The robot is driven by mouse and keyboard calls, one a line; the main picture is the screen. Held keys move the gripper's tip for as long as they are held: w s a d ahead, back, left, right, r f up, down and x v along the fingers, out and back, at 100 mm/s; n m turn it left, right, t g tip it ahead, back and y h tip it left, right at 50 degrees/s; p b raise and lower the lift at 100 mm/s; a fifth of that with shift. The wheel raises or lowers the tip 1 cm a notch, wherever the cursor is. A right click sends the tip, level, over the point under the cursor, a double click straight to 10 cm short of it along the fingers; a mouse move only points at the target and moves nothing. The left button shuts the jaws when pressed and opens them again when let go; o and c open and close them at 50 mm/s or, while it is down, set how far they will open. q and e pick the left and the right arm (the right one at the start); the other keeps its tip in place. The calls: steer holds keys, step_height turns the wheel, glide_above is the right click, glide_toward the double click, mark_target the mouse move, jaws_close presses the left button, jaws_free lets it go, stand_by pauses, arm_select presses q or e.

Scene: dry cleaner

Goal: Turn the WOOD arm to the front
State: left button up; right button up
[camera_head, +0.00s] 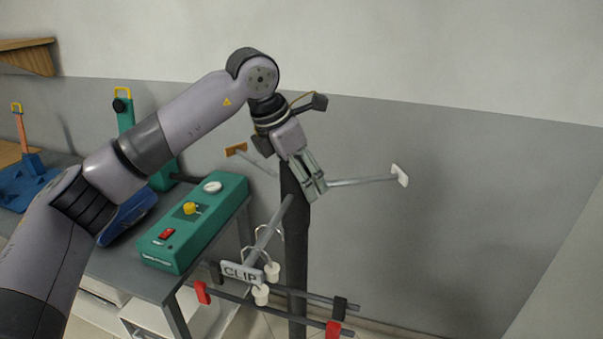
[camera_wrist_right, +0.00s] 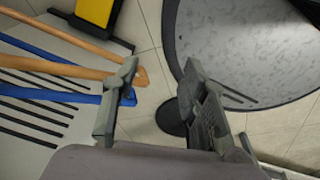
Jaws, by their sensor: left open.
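A dark upright post (camera_head: 297,255) carries several thin arms at different angles. The arm at the back left ends in a small brown plate (camera_head: 236,149); no writing on it is readable. Another arm points right and ends in a white plate (camera_head: 400,175). The front arm bears a plate reading CLIP (camera_head: 241,274), with clip hangers below it. My left gripper (camera_head: 317,192) is open, pointing down at the top of the post and hiding part of it. I cannot tell whether it touches an arm. My right gripper (camera_wrist_right: 160,76) is open and empty in the right wrist view.
A green machine (camera_head: 195,222) with a gauge, yellow knob and red switch stands on a grey table (camera_head: 130,262) left of the post. A grey wall is behind. In the right wrist view, orange and blue bars (camera_wrist_right: 60,65) lie left and a round grey top (camera_wrist_right: 240,45) right.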

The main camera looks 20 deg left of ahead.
arm_select(q)
steer(key=shift+w+f, duration=0.1)
steer(key=shift+f, duration=0.1)
jaws_close()
steer(key=shift+r, duration=0.1)
stand_by(0.8)
